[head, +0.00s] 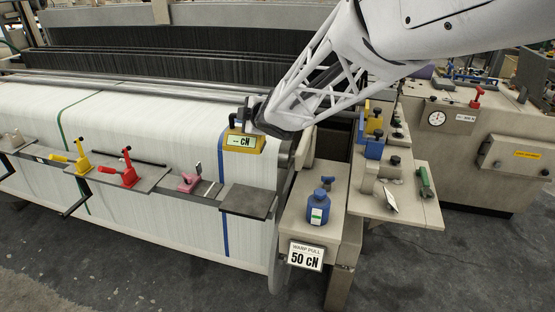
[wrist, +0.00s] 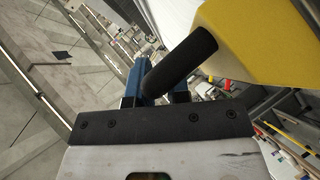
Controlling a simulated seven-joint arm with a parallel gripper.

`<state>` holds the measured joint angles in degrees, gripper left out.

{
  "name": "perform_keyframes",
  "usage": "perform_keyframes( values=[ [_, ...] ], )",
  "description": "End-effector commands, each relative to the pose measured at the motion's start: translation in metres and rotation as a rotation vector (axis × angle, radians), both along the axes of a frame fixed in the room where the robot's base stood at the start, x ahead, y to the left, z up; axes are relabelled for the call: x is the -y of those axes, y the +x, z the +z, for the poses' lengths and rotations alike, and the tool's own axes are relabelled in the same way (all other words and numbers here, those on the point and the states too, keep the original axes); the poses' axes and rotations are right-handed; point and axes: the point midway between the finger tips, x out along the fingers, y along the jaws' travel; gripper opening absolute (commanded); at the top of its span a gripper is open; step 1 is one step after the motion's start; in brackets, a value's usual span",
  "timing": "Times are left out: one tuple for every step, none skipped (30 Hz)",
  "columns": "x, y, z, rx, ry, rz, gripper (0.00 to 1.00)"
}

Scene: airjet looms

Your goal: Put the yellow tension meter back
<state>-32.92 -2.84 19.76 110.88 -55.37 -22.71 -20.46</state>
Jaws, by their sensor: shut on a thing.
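The yellow tension meter (head: 243,141) has a pale display reading "-- CN". My gripper (head: 252,114) is shut on its black handle and holds it in front of the white warp sheet, left of the beam's end. In the wrist view the meter's yellow body (wrist: 270,40) fills the upper right. Its black handle (wrist: 182,60) runs down to the blue fingers of my gripper (wrist: 158,88). The exact contact of the fingers is partly hidden. Below the meter in the head view, a dark bare pad (head: 248,202) lies at the right end of the narrow shelf.
The shelf holds a pink tool (head: 188,182), a red tool (head: 128,176) and a yellow tool (head: 80,157). A blue bottle-shaped weight (head: 318,208) stands on the right bench above a "WARP PULL 50 CN" sign (head: 305,256). Several clamps crowd the side table (head: 420,212).

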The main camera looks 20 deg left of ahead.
Motion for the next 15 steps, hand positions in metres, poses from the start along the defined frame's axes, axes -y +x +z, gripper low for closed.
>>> perform_keyframes(
  values=[
    [0.007, -0.008, -0.004, 0.002, -0.002, 0.014, 0.0],
    [0.011, -0.013, -0.007, 0.003, -0.002, 0.024, 0.0],
    [0.017, -0.021, -0.011, 0.005, -0.003, 0.038, 0.0],
    [0.022, -0.027, -0.014, 0.007, -0.004, 0.051, 0.0],
    [0.026, -0.033, -0.018, 0.006, -0.006, 0.062, 0.0],
    [0.032, -0.043, -0.023, 0.007, -0.005, 0.079, 0.0],
    [0.037, -0.05, -0.026, 0.008, -0.007, 0.092, 0.0],
    [0.041, -0.057, -0.03, 0.008, -0.006, 0.106, 0.0],
    [0.048, -0.066, -0.035, 0.009, -0.007, 0.124, 0.0],
    [0.053, -0.074, -0.039, 0.009, -0.007, 0.137, 0.0],
    [0.057, -0.081, -0.043, 0.008, -0.008, 0.15, 0.0],
    [0.063, -0.091, -0.049, 0.006, -0.008, 0.168, 0.0],
    [0.068, -0.099, -0.052, 0.007, -0.008, 0.182, 0.0],
    [0.072, -0.107, -0.056, 0.006, -0.007, 0.195, 0.0],
    [0.078, -0.117, -0.061, 0.005, -0.007, 0.213, 0.0]
  ],
)
